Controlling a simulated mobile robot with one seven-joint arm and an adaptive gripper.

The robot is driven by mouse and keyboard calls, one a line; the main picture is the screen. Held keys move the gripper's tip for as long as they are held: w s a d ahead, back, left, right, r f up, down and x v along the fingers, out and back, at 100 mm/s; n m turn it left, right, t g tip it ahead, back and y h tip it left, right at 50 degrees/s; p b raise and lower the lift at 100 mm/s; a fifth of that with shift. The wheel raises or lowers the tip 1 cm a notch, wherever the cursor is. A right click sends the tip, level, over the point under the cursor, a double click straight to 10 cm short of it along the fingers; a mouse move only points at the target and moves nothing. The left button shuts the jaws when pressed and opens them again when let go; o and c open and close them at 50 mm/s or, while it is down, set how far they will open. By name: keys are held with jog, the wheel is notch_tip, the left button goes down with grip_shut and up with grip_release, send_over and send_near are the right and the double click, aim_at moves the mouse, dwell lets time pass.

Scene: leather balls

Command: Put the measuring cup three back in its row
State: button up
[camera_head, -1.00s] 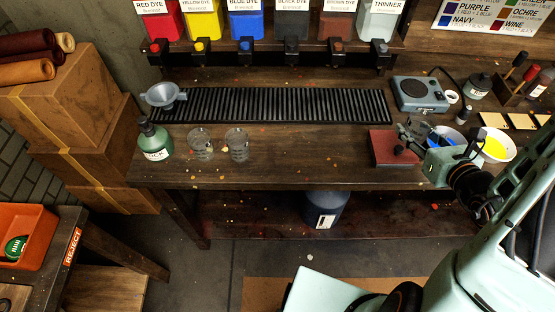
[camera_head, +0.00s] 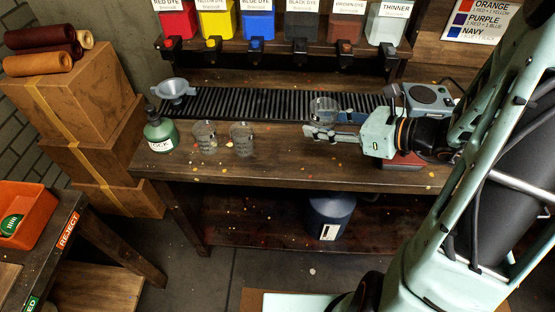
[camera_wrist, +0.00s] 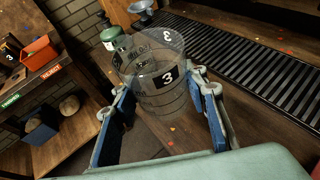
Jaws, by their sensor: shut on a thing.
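The measuring cup three (camera_head: 324,108) is a clear beaker. In the wrist view the cup (camera_wrist: 150,95) shows a black label with a white 3 and stands between my blue-padded fingers. My gripper (camera_head: 318,132) is shut on it and holds it over the bench, in front of the ribbed drain mat; the gripper also shows in the wrist view (camera_wrist: 165,118). Two other clear cups, a left one (camera_head: 204,138) and a right one (camera_head: 241,139), stand side by side near the bench's front edge, left of my gripper. Their labels are not readable.
A green bottle (camera_head: 160,131) stands left of the two cups. A grey funnel (camera_head: 174,90) is at the left end of the black ribbed mat (camera_head: 240,104). A scale (camera_head: 430,100) is at the right. Bench surface between the right cup and my gripper is clear.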

jog(key=w+a+f, duration=0.2)
jog(key=a+f, duration=0.1)
jog(key=w+a+f+n+g+b, duration=0.1)
jog(key=a+f, duration=0.2)
jog(key=w+a+f+g+y, duration=0.1)
jog(key=w+a+f, duration=0.1)
jog(key=a+f, duration=0.1)
jog(key=shift+w+f+n+b, duration=0.3)
jog(key=shift+w+f+n, duration=0.05)
jog(key=shift+f+n, duration=0.05)
jog(key=shift+w+a+f, duration=0.2)
jog(key=shift+f, duration=0.2)
notch_tip(320, 180, down, 3)
jog(key=shift+w+a+r, duration=0.1)
jog(key=shift+w+a, duration=0.05)
jog(key=shift+f, duration=0.35)
jog(key=shift+f, duration=0.1)
